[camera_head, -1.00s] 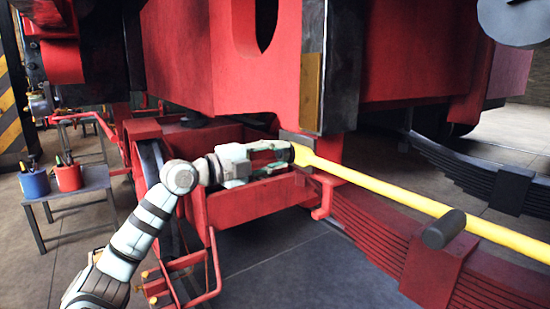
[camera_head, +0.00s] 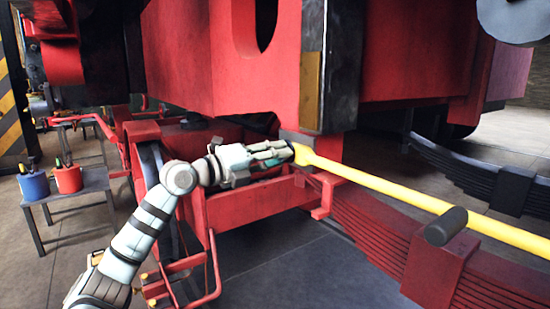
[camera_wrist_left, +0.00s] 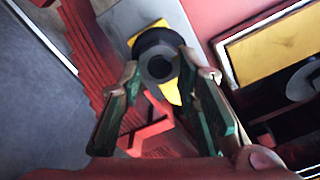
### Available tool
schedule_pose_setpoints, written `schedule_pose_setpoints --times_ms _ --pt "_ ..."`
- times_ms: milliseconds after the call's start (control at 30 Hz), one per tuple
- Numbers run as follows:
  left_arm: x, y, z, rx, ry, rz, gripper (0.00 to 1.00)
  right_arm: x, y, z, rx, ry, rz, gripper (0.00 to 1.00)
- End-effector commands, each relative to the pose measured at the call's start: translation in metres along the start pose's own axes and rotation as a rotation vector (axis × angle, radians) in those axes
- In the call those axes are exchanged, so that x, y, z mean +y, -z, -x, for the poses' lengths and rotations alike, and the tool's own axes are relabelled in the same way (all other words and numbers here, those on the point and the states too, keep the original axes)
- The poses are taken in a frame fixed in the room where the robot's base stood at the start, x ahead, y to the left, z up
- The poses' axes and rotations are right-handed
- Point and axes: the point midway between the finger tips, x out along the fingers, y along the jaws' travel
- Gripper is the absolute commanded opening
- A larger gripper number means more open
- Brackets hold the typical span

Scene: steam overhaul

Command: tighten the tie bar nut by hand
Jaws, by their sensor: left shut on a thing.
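The yellow tie bar (camera_head: 400,198) runs from the middle of the head view to the lower right. At its near end, in the left wrist view, is a dark round nut (camera_wrist_left: 158,62) with a hole in its middle, in front of yellow metal (camera_wrist_left: 168,92). My left gripper (camera_head: 286,153) reaches in from the left and is shut at the bar's end. In the left wrist view its two fingers (camera_wrist_left: 160,80) lie on either side of the nut. In the head view the gripper hides the nut. My right gripper is not in view.
Red locomotive frame (camera_head: 255,70) hangs above and around the left arm. Red leaf springs (camera_head: 360,235) lie below the bar. A dark cylinder (camera_head: 446,226) sits by the bar. Floor is clear at front.

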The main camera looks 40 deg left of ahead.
Motion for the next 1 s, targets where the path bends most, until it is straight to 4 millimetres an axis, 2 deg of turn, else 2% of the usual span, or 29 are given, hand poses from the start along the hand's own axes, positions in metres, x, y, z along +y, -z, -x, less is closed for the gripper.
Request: schedule_pose_setpoints --times_ms 367,400,500,867,1000 --pt "0.0013 0.0011 -0.0003 0.003 -0.003 -0.004 0.02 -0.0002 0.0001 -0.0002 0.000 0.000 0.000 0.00" --pt "0.0013 0.0011 -0.0003 0.003 -0.003 -0.003 0.33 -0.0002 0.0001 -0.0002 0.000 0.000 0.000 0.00" --pt "0.0011 0.0010 -0.0003 0.003 -0.003 -0.003 0.49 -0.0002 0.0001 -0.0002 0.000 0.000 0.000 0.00" --pt "0.0001 0.0005 -0.0003 0.002 -0.001 0.018 0.50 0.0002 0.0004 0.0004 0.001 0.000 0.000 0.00" --pt "-0.0021 -0.0001 -0.0003 0.002 -0.001 0.180 0.50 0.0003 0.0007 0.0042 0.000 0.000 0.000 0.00"
